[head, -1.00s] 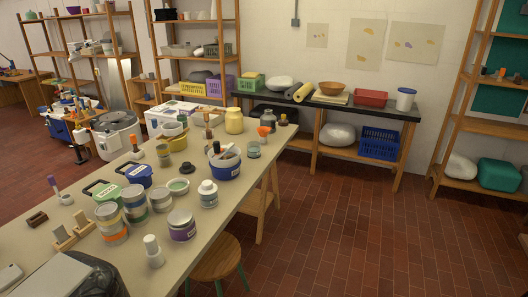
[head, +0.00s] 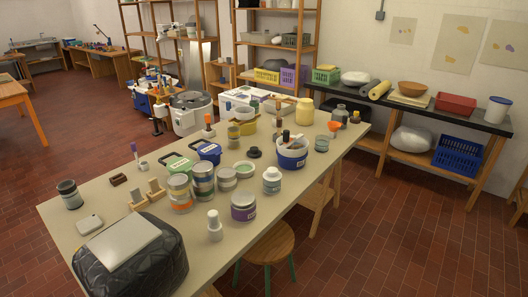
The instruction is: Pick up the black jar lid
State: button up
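A small black round piece with a raised middle, which looks like the black jar lid (head: 255,152), lies on the long beige worktable (head: 300,186). It is near the middle of the table, behind a pale green dish (head: 244,168) and left of a blue-and-white tub (head: 292,154) holding tools. It is small in the head view, so its details are unclear. Nothing covers it. My gripper is not in view.
Jars stand in front of the lid, including a purple-labelled jar (head: 244,207) and a white bottle (head: 215,226). A black quilted object (head: 135,262) fills the near left corner. A wooden stool (head: 265,243) stands at the table's right side. Brick floor lies open at right.

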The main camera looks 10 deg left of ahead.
aim_at(254, 152)
jog(key=z, duration=3.2)
jog(key=i, duration=0.1)
jog(key=u, duration=1.8)
jog(key=i, duration=2.4)
jog(key=z, duration=0.05)
